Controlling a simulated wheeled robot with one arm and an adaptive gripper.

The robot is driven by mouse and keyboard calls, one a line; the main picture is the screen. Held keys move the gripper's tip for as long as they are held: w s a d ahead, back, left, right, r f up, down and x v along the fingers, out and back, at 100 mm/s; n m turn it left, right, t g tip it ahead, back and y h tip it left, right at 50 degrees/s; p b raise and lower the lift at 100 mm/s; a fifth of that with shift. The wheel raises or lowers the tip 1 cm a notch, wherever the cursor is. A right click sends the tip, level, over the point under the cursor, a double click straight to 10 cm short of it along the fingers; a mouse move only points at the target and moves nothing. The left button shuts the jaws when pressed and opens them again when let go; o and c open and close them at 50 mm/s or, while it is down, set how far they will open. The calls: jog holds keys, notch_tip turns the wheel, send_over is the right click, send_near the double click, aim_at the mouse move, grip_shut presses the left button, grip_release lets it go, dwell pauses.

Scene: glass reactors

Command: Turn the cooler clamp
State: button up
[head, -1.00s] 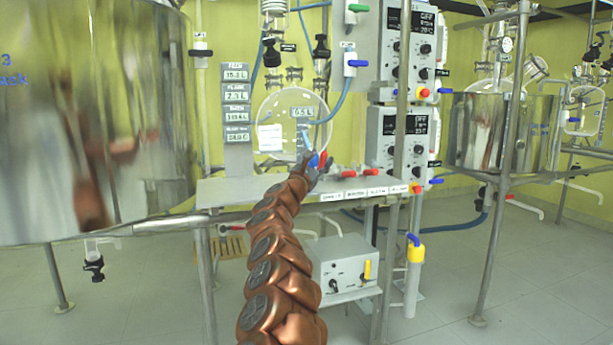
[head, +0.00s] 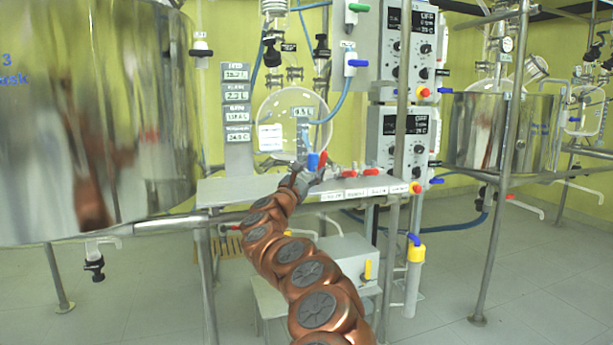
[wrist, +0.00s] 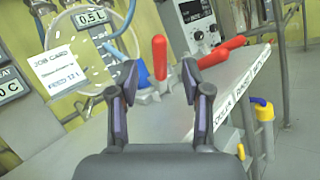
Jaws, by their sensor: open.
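A row of clamps with coloured handles stands on the grey shelf (head: 240,190). The first label on its front edge reads like COOLER (wrist: 221,113) in the wrist view. An upright red handle (wrist: 159,58) stands ahead between my fingers, with a blue handle (wrist: 141,75) just left of it. The blue handle (head: 312,161) also shows in the head view. Another red handle (wrist: 220,52) lies tilted to the right, beyond my right finger. Which handle belongs to the cooler label I cannot tell. My gripper (wrist: 160,82) is open and empty; it also shows at the shelf (head: 308,174) in the head view.
A round glass flask (head: 280,105) with a job card (wrist: 63,68) is behind the handles. A large steel vessel (head: 100,110) fills the left. Control boxes (head: 403,140) and a metal post (head: 402,85) stand to the right. A grey box (head: 345,258) sits below the shelf.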

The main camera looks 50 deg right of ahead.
jog(key=shift+v, duration=1.15)
